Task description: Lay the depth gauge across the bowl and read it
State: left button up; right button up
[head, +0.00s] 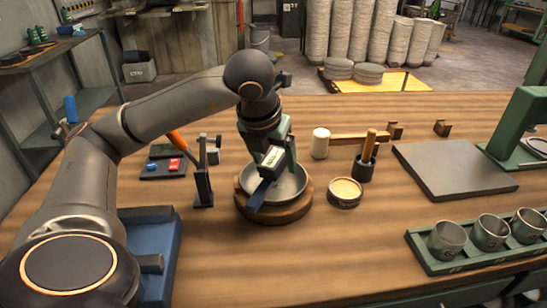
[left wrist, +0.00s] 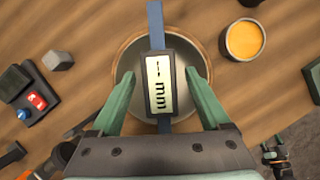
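The depth gauge (head: 258,195), a blue bar with a display box, is over the grey bowl (head: 300,188). In the left wrist view the gauge (left wrist: 158,25) spans the bowl (left wrist: 190,48), and its display reads "-- mm". The bowl sits on a round wooden base (head: 274,213). My left gripper (head: 276,160) points down over the bowl. Its green fingers (left wrist: 160,78) stand either side of the display box with a visible gap on each side, so it is open. I cannot tell whether the bar touches the rim.
Left of the bowl are a dark stand (head: 203,185) and a tray with red and blue pieces (head: 163,168). Right are a round tin (head: 345,192), a mallet (head: 320,143), a tool pot (head: 364,167), a grey slab (head: 455,168) and a green rack of cups (head: 490,258).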

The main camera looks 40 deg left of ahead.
jog(key=shift+w, duration=0.1)
pick_arm(q)
jog(key=p+v, duration=0.5)
jog(key=v, duration=0.7)
jog(key=shift+r, duration=0.2)
pick_arm(e)
jog(key=d+r, duration=0.1)
jog(key=s+d+r, duration=0.1)
jog(key=r, duration=0.1)
jog(key=shift+s, duration=0.1)
pick_arm(q)
jog(key=shift+s, duration=0.2)
pick_arm(e)
jog(key=shift+a+r, duration=0.15)
jog(key=shift+r, duration=0.05)
